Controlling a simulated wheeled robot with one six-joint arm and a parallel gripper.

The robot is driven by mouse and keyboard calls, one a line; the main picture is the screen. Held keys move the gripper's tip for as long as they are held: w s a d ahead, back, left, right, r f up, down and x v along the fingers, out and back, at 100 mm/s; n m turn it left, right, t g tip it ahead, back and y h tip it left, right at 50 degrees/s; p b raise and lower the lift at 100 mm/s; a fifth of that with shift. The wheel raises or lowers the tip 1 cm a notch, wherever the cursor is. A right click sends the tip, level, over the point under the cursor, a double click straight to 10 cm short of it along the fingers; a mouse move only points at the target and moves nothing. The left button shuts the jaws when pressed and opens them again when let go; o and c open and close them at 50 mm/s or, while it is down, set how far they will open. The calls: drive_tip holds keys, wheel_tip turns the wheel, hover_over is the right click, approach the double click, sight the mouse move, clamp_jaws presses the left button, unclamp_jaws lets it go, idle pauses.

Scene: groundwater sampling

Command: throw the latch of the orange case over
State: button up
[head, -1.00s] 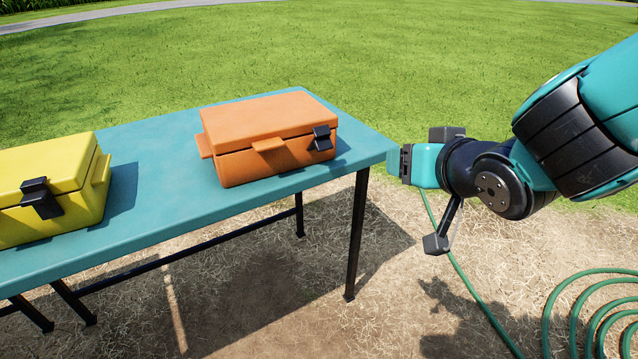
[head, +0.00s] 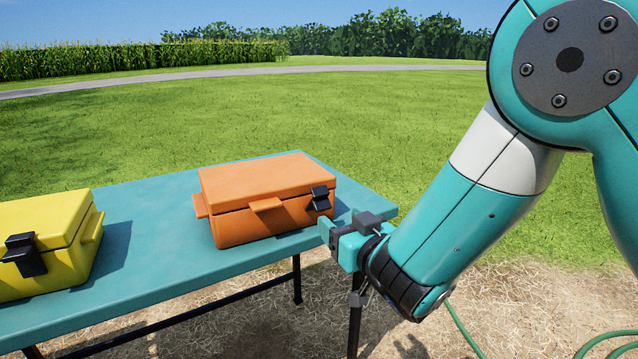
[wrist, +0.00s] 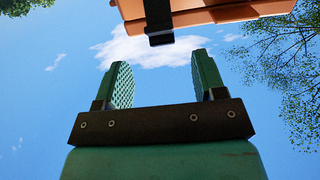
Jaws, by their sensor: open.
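The orange case (head: 255,190) stands closed on the teal table, near its right end. Its black latch (head: 321,199) is on the front face at the right. My gripper (head: 327,230) is just in front of and below the latch, at the table's front edge. In the wrist view my gripper (wrist: 158,85) is open, with nothing between its two green fingers. The black latch (wrist: 160,32) hangs beyond the fingertips, roughly centred between them and apart from them. The underside and edge of the orange case (wrist: 225,10) show at the top of that view.
A yellow case (head: 45,235) with a black latch stands on the left of the teal table (head: 150,225). The table between the two cases is clear. A green hose (head: 460,328) lies on the straw-covered ground at the right.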

sight(324, 206)
drive_tip(key=p+x, duration=0.4)
drive_tip(key=x, duration=0.5)
drive_tip(key=shift+w+a, duration=0.1)
drive_tip(key=shift+w, duration=0.2)
drive_tip(key=shift+f, duration=0.1)
drive_tip(key=c, duration=0.9)
